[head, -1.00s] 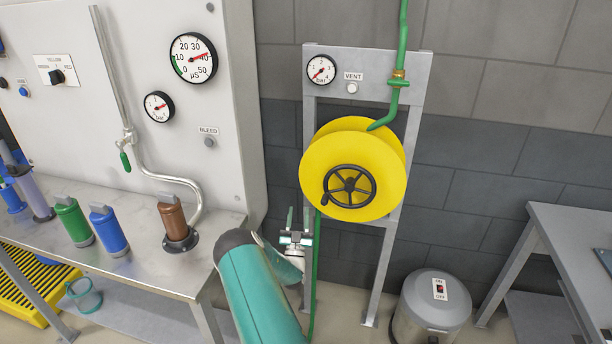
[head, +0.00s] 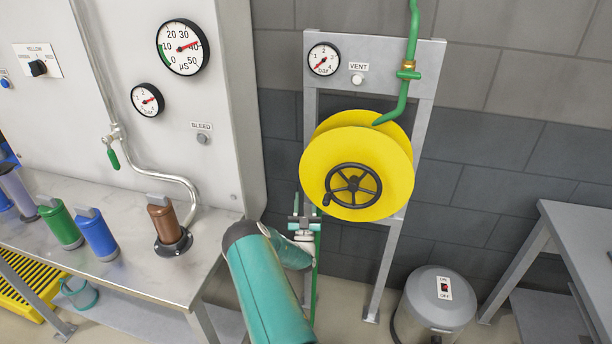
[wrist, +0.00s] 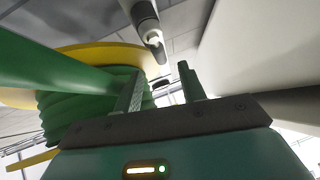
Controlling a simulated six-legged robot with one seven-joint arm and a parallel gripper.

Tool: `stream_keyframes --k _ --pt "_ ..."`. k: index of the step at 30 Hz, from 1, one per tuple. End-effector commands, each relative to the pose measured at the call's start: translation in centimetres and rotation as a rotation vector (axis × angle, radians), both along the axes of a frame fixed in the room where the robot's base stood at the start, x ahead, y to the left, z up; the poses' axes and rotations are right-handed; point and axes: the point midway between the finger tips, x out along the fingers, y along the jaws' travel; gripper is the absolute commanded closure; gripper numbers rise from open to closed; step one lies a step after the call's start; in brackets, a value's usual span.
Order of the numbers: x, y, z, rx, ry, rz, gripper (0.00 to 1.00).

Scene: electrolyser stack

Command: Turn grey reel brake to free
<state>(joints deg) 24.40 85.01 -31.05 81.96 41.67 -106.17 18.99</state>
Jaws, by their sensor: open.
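The yellow reel (head: 392,146) with a black handwheel (head: 353,190) hangs on a grey metal frame (head: 430,95). My gripper (head: 304,222) is low and left of the reel, beside the frame's left post, jaws open and empty. In the wrist view my gripper (wrist: 160,82) shows two separate fingers. A grey rod-like part (wrist: 145,14) with a pale end lies beyond the fingertips, apart from them; it may be the grey reel brake, but I cannot tell. No brake is clearly visible in the head view. The reel's yellow flange (wrist: 105,55) and green hose (wrist: 85,108) are left of the fingers.
A bench (head: 125,268) with coloured canisters and a brown handle (head: 163,221) stands at left. A gauge panel (head: 220,60) rises behind it. A grey bin (head: 436,303) and another table (head: 580,235) are at right. The green hose (head: 415,25) runs above the reel.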

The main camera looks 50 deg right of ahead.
Motion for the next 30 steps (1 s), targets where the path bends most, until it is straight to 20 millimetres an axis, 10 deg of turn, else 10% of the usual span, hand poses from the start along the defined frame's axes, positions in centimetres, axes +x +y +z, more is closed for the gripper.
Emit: stream_keyframes --k 12,24,30 --pt "3.2 -4.5 5.3 -0.001 -0.001 0.0 0.59" --pt "3.8 -5.3 6.1 0.0 0.0 0.0 0.59" --pt "3.8 -5.3 6.1 0.001 0.001 0.0 0.95"
